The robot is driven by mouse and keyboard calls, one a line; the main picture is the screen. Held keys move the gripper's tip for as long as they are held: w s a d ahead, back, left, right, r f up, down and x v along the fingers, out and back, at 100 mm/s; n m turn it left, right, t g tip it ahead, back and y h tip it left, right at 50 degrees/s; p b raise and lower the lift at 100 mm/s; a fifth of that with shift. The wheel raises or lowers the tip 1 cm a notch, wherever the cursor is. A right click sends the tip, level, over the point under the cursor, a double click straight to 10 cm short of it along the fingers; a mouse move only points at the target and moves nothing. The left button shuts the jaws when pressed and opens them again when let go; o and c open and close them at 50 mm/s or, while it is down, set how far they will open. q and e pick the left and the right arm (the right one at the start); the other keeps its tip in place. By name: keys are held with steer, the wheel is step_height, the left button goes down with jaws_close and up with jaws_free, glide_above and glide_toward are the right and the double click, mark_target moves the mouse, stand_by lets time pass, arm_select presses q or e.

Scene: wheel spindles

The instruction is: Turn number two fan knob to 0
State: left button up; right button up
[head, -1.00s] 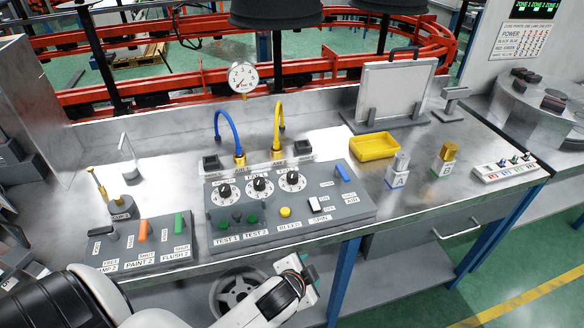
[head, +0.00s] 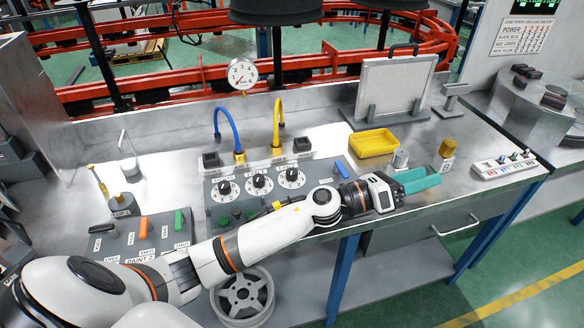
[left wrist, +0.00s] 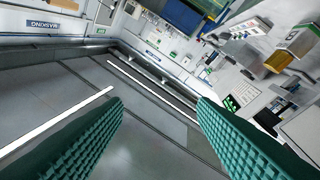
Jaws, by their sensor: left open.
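Three black knobs on white dials stand in a row on the grey control panel (head: 350,190): a left one (head: 224,188), a middle one (head: 259,181) and a right one (head: 292,175). Their small numbers are too fine to read. My left gripper (head: 430,180) has teal fingers and is to the right of the panel, well away from the knobs. In the left wrist view the fingers (left wrist: 160,105) are apart with nothing between them. My right gripper is not in view.
A yellow tray (head: 374,143), a silver cylinder (head: 400,158) and a brass-topped block (head: 446,148) stand near my left gripper. Blue (head: 226,124) and yellow (head: 277,120) hoses rise behind the knobs. A paint panel (head: 128,240) is at left. A wheel (head: 243,297) is below.

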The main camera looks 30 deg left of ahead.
arm_select(q)
step_height(320, 180, down, 3)
steer(key=w+m+g, duration=0.2)
steer(key=m+g, duration=0.6)
steer(key=m, duration=0.3)
steer(key=m+g+y, duration=0.6)
steer(key=m+y, duration=0.2)
steer(key=y, duration=0.7)
glide_above(292, 171)
steer(key=f, duration=0.1)
step_height(292, 171, down, 11)
steer(key=p, duration=0.3)
steer(key=shift+f, duration=0.2)
steer(key=c, duration=1)
steer(key=shift+o, duration=0.2)
